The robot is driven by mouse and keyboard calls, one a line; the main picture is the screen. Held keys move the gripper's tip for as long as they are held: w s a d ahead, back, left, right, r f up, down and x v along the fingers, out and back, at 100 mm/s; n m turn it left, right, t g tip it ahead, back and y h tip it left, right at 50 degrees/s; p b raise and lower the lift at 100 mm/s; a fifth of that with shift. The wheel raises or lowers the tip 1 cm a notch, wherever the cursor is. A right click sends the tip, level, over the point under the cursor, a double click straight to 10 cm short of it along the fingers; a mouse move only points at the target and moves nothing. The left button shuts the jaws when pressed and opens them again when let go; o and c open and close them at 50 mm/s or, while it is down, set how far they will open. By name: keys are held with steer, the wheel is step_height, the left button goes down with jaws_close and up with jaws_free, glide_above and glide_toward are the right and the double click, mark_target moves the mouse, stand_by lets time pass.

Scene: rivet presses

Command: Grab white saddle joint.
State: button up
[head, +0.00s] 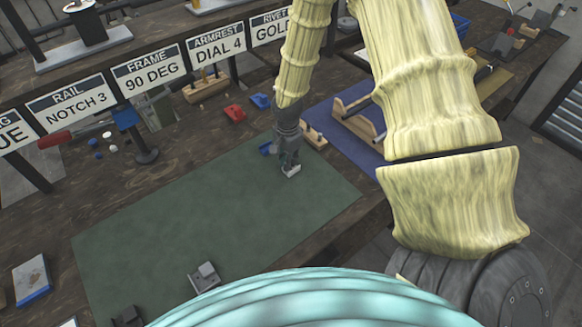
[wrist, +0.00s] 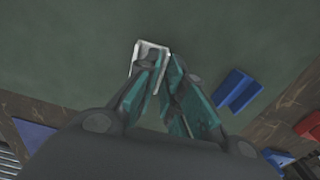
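The white saddle joint (head: 291,171) is a small white U-shaped piece at the right part of the green mat (head: 210,225). In the wrist view the white saddle joint (wrist: 150,48) shows at the fingertips. My gripper (head: 287,158) points down over it. In the wrist view my gripper (wrist: 166,72) has its teal fingers close together, with one thin white wall of the joint between them. The fingers hide part of the joint. I cannot tell whether it rests on the mat or is slightly lifted.
A blue saddle piece (wrist: 238,90) lies beside my gripper. Behind are a red piece (head: 235,113), another blue piece (head: 260,101) and a wooden stand (head: 313,136). A grey fixture (head: 204,277) stands at the mat's front. The mat's middle is clear.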

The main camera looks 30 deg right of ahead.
steer(key=shift+w+f, duration=0.1)
steer(key=shift+f, duration=0.35)
steer(key=shift+r, duration=0.1)
jaws_close()
